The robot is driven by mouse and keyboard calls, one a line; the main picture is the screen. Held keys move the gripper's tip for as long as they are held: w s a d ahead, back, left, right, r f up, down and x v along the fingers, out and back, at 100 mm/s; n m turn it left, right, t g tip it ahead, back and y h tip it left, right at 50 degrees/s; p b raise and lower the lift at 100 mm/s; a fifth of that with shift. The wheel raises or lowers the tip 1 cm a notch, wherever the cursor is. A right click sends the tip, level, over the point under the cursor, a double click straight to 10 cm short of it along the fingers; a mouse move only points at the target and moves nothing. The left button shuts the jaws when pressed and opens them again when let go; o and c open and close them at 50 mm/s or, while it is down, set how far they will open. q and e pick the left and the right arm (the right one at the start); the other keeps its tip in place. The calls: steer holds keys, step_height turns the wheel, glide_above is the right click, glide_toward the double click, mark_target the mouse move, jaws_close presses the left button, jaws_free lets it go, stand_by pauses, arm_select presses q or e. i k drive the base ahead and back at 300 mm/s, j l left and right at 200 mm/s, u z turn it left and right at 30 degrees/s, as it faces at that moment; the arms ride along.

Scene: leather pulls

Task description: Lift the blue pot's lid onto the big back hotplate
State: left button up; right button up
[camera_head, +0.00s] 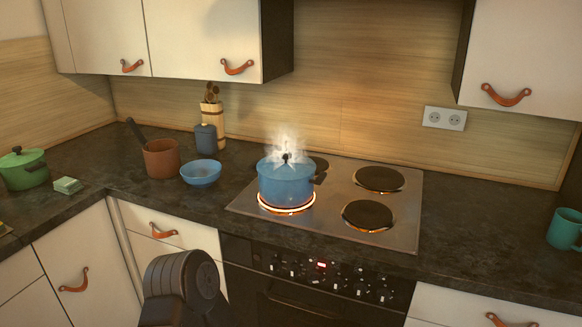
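The blue pot (286,187) stands upright on the front left hotplate (287,209), whose rim glows orange. Its lid (274,163) is on the pot, with a dark knob on top, partly veiled by white steam. A dark back right hotplate (380,179) is bare, with a faint orange glow along its edge. A back left hotplate (318,164) is mostly hidden behind the pot. A dark grey link of my arm shows at the bottom, left of the oven. Neither gripper is in view.
The front right hotplate (368,215) is bare, with a glowing edge. A blue bowl (200,173), brown saucepan (161,159) and dark blue container (206,139) stand left of the hob. A green pot (23,169) is far left, a teal mug (564,229) far right. Cabinets overhang the back.

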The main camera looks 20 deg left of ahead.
mark_target(285, 173)
steer(key=z, duration=0.9)
steer(key=j+z, duration=0.4)
steer(key=k+j+z, duration=0.2)
steer(key=j+z, duration=0.15)
steer(key=k+j+z, duration=0.15)
steer(key=j+z, duration=0.25)
steer(key=k+j+z, duration=0.25)
steer(key=j+z, duration=0.15)
steer(key=k+j+z, duration=0.15)
steer(key=k+j, duration=0.95)
